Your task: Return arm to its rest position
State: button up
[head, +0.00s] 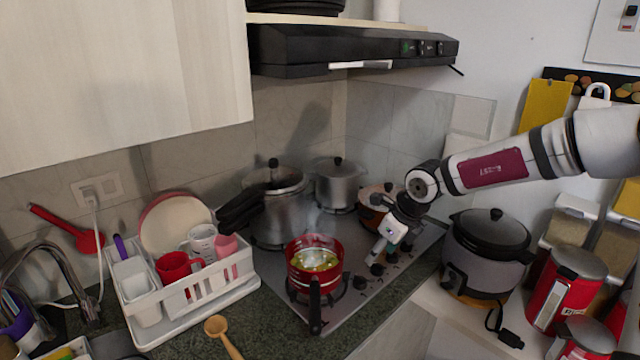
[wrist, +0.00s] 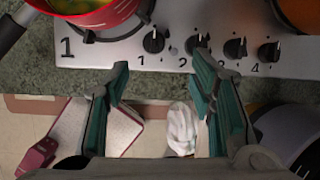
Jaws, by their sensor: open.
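My arm reaches in from the right in the head view and bends down over the stove. My gripper (head: 378,252) hangs above the stove's front right part, near the knobs, to the right of the red pot (head: 314,262). In the wrist view my gripper (wrist: 158,64) is open, with its two teal fingers apart. Nothing is clasped between them. A white object (wrist: 182,128) shows between the fingers lower down; I cannot tell what it is or how far below it lies.
The stove (head: 352,290) bears the red pot, a pressure cooker (head: 283,215), a steel pot (head: 338,185) and a brown pot. A dark-lidded cooker (head: 487,250) and red canisters (head: 567,288) stand at right. A dish rack (head: 190,300) stands left. The range hood (head: 350,48) hangs above.

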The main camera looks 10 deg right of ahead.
jog(key=w+a+r+n+t+h, duration=0.1)
jog(key=a+r+n+t, duration=0.1)
jog(key=r+n, duration=0.3)
jog(key=w+a+r+n+t, duration=0.2)
jog(key=a+r+n+t, duration=0.1)
jog(key=r+n, duration=0.25)
jog(key=s+a+r+n+y, duration=0.1)
jog(key=s+a+r+n, duration=0.5)
jog(key=s+r+n, duration=0.25)
jog(key=s+d+n+g, duration=0.1)
jog(key=s+d+n, duration=0.1)
jog(key=s, duration=0.7)
jog(key=s+d+r+n+g+h, duration=0.1)
jog(key=s+d+n, duration=0.2)
jog(key=s, duration=0.6)
jog(key=s+d+r+n+g+h, duration=0.1)
jog(key=s+d+n, duration=0.2)
jog(key=s, duration=0.6)
jog(key=shift+s+n, duration=0.3)
jog(key=shift+n, duration=0.3)
